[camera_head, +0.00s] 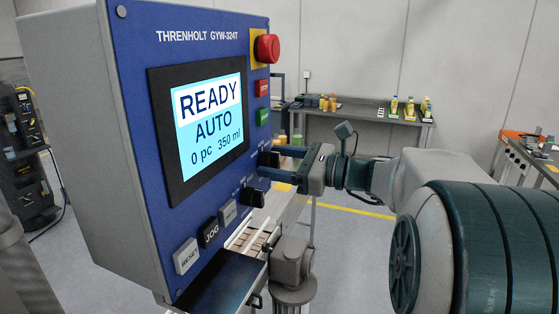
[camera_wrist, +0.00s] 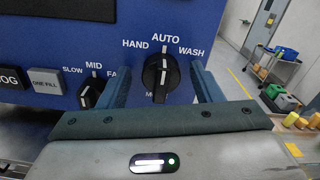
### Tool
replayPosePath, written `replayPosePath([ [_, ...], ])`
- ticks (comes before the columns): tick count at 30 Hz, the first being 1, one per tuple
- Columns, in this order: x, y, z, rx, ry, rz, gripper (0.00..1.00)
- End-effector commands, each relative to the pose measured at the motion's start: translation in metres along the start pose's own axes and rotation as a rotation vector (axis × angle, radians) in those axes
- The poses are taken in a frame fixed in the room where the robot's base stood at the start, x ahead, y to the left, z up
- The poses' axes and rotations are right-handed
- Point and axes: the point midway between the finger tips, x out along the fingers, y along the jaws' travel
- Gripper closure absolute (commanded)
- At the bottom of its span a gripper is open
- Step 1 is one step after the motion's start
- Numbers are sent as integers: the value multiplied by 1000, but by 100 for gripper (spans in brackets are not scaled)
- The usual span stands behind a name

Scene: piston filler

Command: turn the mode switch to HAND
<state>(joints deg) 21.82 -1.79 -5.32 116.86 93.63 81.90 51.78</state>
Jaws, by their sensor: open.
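The mode switch (camera_wrist: 160,76) is a black rotary knob on the blue panel, under the labels HAND, AUTO and WASH. Its white line points up at AUTO. In the head view the mode switch (camera_head: 268,159) is partly hidden by my gripper. My gripper (camera_wrist: 160,88) is open, with one blue finger on each side of the knob; I cannot tell whether they touch it. In the head view my gripper (camera_head: 282,160) reaches to the panel from the right. The screen (camera_head: 209,118) reads READY, AUTO, 0 pc, 350 ml.
A speed knob (camera_wrist: 90,91) marked SLOW and MID sits just left of my fingers. Above are a red emergency button (camera_head: 266,48), a red STOP button (camera_head: 262,88) and a green button (camera_head: 263,117). JOG (camera_head: 210,232) and RESET (camera_head: 187,256) buttons sit lower left.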

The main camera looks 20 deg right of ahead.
Motion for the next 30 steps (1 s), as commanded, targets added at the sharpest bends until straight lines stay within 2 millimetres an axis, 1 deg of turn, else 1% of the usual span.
replayPosePath([
  [1, 0, 0, 0, 0, 0, 0, 41],
  [2, 0, 0, 0, 0, 0, 0, 46],
  [3, 0, 0, 0, 0, 0, 0, 58],
  [5, 0, 0, 0, 0, 0, 0, 74],
  [6, 0, 0, 0, 0, 0, 0, 85],
  [9, -3, -2, -1, 1, 0, 0, 86],
  [17, 0, 1, -2, -35, 0, 1, 86],
  [23, 0, 3, -5, -142, -1, 1, 86],
  [30, 0, 4, -7, -340, -1, 2, 86],
])
